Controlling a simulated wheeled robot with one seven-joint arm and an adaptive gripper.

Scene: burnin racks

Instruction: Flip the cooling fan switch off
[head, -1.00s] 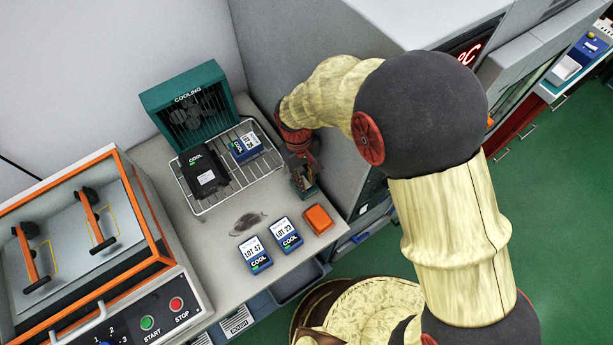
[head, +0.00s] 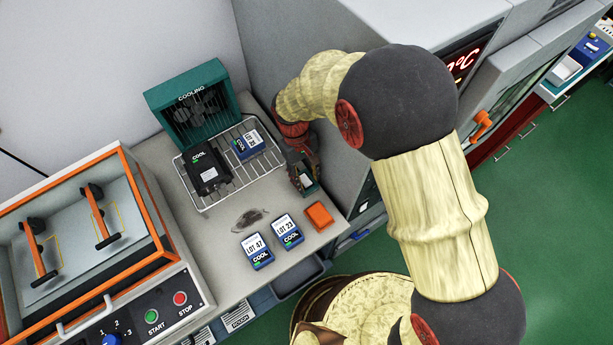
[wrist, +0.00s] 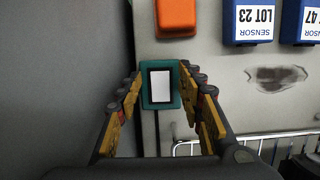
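The cooling fan (head: 197,110) is a teal box marked COOLING, standing at the back of the bench behind a wire rack. The switch (wrist: 160,86) is a small teal box with a white rocker in a black frame; in the head view (head: 308,188) it is partly hidden by my gripper. I cannot tell which way the rocker is tipped. My gripper (wrist: 160,82) is open, with one finger on each side of the switch in the wrist view. In the head view my gripper (head: 304,177) is right over the switch. I cannot tell whether it touches.
A wire rack (head: 236,181) holds a black unit (head: 205,172) and a blue sensor box (head: 248,145). Two sensor boxes (head: 257,251) (head: 287,232), an orange block (head: 319,216) and a dark smudge (head: 250,218) are nearby. A grey cabinet wall (wrist: 60,80) stands close beside my gripper.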

